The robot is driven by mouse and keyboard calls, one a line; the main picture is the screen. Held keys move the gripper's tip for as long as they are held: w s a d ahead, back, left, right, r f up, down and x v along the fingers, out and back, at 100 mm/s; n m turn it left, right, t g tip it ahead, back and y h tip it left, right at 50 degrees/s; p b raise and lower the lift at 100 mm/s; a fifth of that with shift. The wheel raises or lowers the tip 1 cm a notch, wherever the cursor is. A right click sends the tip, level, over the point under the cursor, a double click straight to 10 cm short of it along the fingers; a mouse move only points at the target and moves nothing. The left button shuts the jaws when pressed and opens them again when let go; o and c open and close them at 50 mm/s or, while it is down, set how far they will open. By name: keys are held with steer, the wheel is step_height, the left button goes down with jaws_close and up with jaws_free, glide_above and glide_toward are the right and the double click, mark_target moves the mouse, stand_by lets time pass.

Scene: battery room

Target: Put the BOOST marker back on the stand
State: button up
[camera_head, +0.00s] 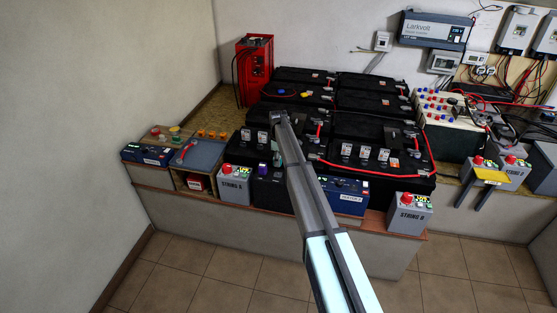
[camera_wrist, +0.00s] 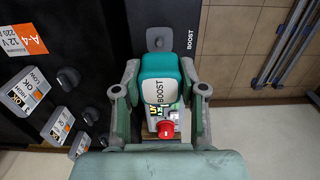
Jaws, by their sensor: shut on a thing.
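Just beyond the marker is a dark grey plate (camera_wrist: 166,24) lettered BOOST with a round dark spot, apparently part of the stand. The marker overlaps the plate's near end in this view; I cannot tell whether they touch. In the head view my arm reaches over the front of the battery bench, and the marker and the fingers are not clear there.
A grey box with a red knob (camera_wrist: 166,130) lies below the marker. A black battery with white indicator tags (camera_wrist: 28,94) is at the left. The head view shows grey STRING A (camera_head: 235,187) and STRING B (camera_head: 409,214) boxes. Tiled floor (camera_head: 215,270) in front is clear.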

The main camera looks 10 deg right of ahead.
mark_target(279, 174)
steer(key=shift+d+f, duration=0.2)
steer(key=shift+f, duration=0.25)
steer(key=shift+f+b, duration=0.85)
steer(key=shift+f, duration=1.55)
steer(key=shift+f+b, duration=0.35)
steer(key=shift+f, duration=0.25)
steer(key=o, duration=0.9)
steer(key=shift+c, duration=0.2)
steer(key=shift+r+p, duration=1.7)
steer(key=shift+r, duration=3.8)
